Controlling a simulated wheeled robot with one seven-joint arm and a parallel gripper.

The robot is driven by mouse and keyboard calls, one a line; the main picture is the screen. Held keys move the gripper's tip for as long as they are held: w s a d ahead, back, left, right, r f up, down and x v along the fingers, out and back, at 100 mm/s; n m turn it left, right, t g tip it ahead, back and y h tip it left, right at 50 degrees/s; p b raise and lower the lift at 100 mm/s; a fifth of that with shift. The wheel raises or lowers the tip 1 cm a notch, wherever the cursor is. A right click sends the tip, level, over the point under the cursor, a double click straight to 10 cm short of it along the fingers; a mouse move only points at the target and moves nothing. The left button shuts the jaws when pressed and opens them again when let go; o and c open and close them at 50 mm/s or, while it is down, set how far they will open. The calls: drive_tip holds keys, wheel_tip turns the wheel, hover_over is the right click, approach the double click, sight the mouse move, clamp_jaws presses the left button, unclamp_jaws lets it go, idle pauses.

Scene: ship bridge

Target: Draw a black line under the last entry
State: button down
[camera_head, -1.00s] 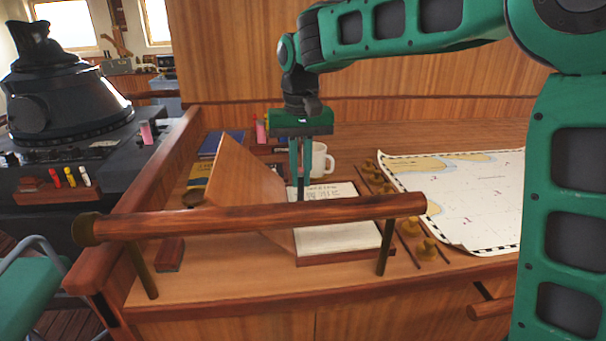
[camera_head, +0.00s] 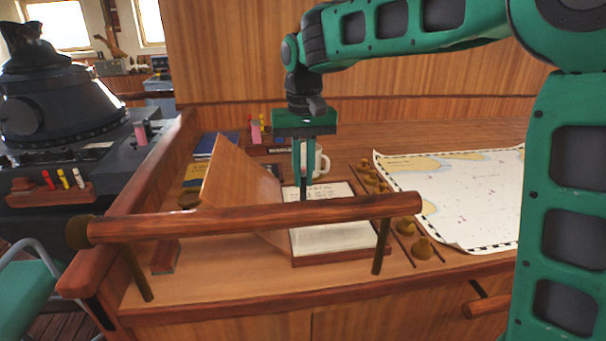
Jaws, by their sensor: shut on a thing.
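The log book (camera_head: 331,239) lies on the wooden desk, with its wooden cover or board (camera_head: 238,190) tilted up on its left side. Its pale page has a few lines of dark writing near the top. A wooden rail crosses in front and hides part of the page. My gripper (camera_head: 303,178) is over the upper part of the page, pointing down. It is shut on a thin dark pen (camera_head: 303,191), which points down at the written area. I cannot tell whether the tip touches the page.
A white mug (camera_head: 322,163) stands just behind my gripper. The wooden rail (camera_head: 260,217) runs in front of the book. A chart (camera_head: 460,195) lies to the right, with several brass weights (camera_head: 408,227) between. A pen rack (camera_head: 262,144) and blue book (camera_head: 212,146) are behind.

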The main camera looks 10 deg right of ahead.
drive_tip(key=shift+d+f, duration=0.1)
drive_tip(key=shift+d, duration=0.3)
drive_tip(key=shift+d, duration=0.2)
drive_tip(key=shift+d, duration=0.3)
drive_tip(key=shift+d, duration=0.2)
drive_tip(key=shift+d, duration=0.4)
drive_tip(key=shift+d, duration=0.1)
idle(0.4)
drive_tip(key=shift+d, duration=0.5)
drive_tip(key=shift+d, duration=0.1)
drive_tip(key=shift+d, duration=0.35)
